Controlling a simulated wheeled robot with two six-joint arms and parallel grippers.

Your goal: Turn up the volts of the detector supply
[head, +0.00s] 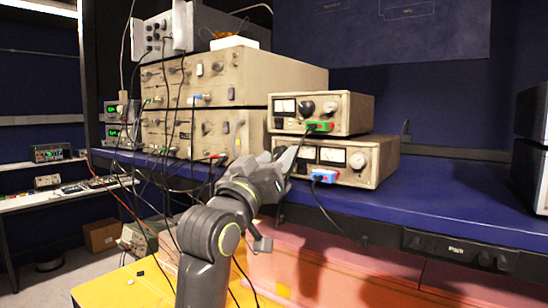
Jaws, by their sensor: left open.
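Two small beige supply units are stacked on the blue bench. The upper unit (352,112) has meters, a dark knob (308,107) and a green plug (319,127). The lower unit (378,165) has two meters, a pale knob (357,160) and a blue plug (324,176). I cannot read a label that tells which one is the detector supply. My left gripper (286,162) is open and empty, in front of the lower unit's left end, and hides part of its panel. The frame does not show clearly whether it touches the panel. My right gripper is out of view.
Large beige rack instruments (232,88) stand left of the supplies, with black cables hanging before them. A cable drops from the blue plug over the bench edge. The blue bench top (440,192) is clear to the right. A yellow surface (125,287) lies below.

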